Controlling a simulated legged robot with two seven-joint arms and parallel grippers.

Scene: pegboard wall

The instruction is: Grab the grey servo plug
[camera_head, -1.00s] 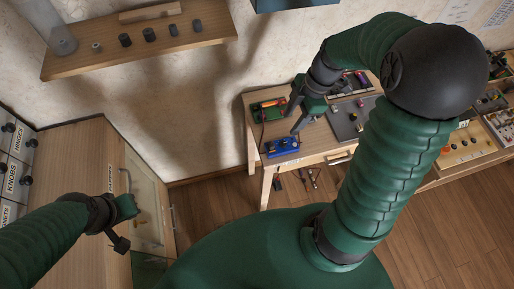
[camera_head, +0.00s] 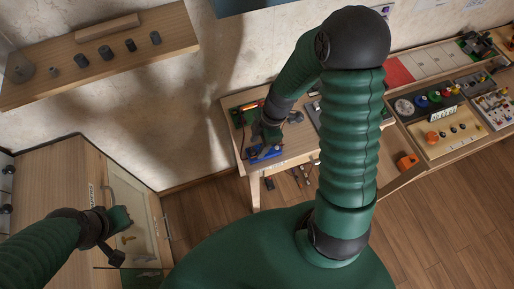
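I cannot make out a grey servo plug for certain; it is too small or hidden at this distance. A small wooden table (camera_head: 228,102) stands against the wall. A blue device (camera_head: 268,153) lies at its front left edge, and a green item with an orange part (camera_head: 247,110) lies behind it. My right gripper (camera_head: 262,146) is over the blue device and partly covers it; whether it touches or holds anything is unclear. My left gripper (camera_head: 119,252) is at lower left, in front of the cabinet door, away from the table; its fingers are too unclear to read.
A wall shelf (camera_head: 120,62) holds several dark cylinders. The cabinet (camera_head: 60,170) stands at left. A long bench at right carries a panel with knobs (camera_head: 450,130) and an orange item (camera_head: 407,161). Wooden floor (camera_head: 420,220) is open in front.

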